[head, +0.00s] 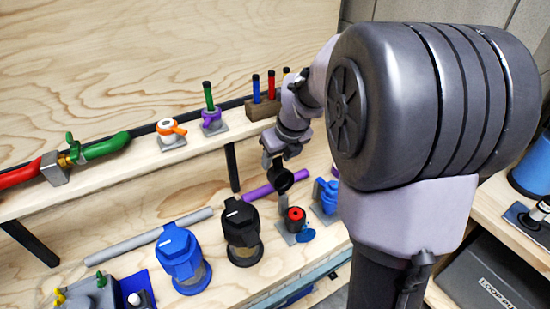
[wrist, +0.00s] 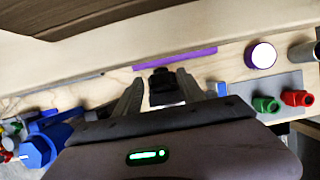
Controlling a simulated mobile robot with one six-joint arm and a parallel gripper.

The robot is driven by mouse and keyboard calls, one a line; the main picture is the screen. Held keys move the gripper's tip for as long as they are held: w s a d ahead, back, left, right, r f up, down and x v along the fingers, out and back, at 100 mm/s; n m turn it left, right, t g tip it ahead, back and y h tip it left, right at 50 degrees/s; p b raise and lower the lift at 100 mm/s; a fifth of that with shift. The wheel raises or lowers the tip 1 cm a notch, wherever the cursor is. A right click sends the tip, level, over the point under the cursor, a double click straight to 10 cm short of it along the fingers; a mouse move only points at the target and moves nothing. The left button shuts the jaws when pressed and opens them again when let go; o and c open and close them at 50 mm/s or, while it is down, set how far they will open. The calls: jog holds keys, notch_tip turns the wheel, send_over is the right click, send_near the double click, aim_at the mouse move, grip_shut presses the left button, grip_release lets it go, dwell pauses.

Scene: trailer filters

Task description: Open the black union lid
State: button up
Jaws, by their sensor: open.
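In the wrist view a black blocky part (wrist: 166,91) lies between the two fingers of my gripper (wrist: 160,78). The fingers stand apart, one on each side of it, with gaps showing. I cannot tell whether either finger touches it. The lid's hinge or catch cannot be made out.
A red-and-black knob (head: 295,214) stands just below right. A black filter (head: 241,232) and a blue filter (head: 184,257) stand left on the lower shelf. A purple bar (head: 274,184) lies behind. The upper shelf (head: 205,148) holds valves.

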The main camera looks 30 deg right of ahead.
jog(key=shift+c, duration=0.2)
grip_shut()
dwell(1.2)
